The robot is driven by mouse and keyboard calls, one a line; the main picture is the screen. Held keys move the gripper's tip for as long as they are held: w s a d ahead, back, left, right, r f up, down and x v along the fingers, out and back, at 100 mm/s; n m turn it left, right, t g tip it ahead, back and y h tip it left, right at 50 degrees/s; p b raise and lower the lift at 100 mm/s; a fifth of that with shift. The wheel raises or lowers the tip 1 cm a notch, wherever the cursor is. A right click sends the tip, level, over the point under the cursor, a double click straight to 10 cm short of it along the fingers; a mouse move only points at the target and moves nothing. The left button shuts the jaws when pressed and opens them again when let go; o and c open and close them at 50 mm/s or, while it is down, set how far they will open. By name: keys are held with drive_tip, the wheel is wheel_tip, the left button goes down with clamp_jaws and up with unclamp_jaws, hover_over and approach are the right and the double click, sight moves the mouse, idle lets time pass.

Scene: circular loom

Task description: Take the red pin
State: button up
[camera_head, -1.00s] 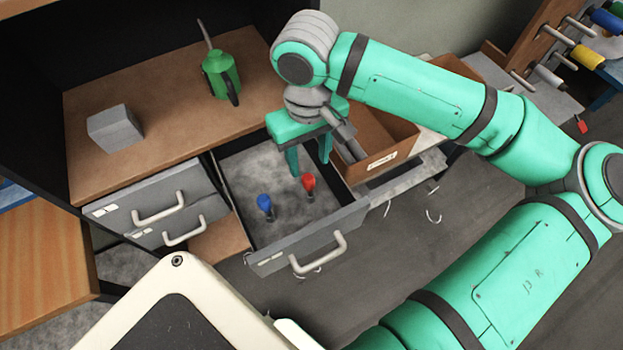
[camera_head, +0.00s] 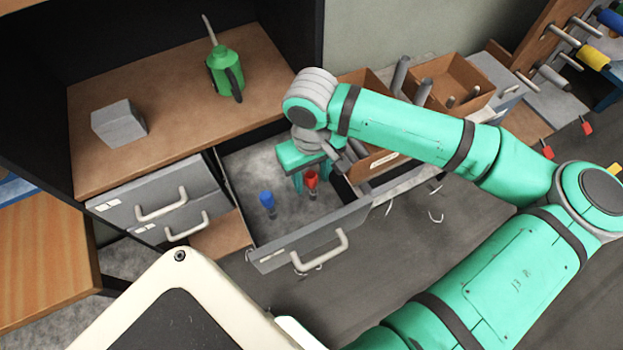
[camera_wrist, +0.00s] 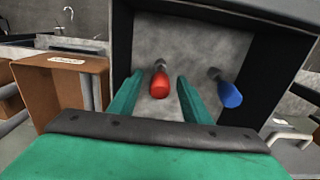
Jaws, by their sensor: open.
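The red pin (camera_head: 311,181) stands in the open grey drawer (camera_head: 352,216), to the right of a blue pin (camera_head: 267,200). My gripper (camera_head: 312,182) reaches down into the drawer at the red pin. In the wrist view the red pin (camera_wrist: 159,84) shows between the two open green fingers (camera_wrist: 157,90), with a gap on each side. The blue pin (camera_wrist: 229,95) lies outside the fingers, to their right. The lower part of the red pin is hard to see in the head view.
Brown boxes (camera_head: 452,72) with grey rods stand right of the drawer; one (camera_wrist: 62,88) shows at left in the wrist view. A green oil can (camera_head: 225,74) and a grey block (camera_head: 118,124) stand on the wooden top (camera_head: 165,122).

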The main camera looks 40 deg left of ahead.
clamp_jaws()
drive_tip(key=shift+r, duration=0.65)
drive_tip(key=shift+r, duration=2)
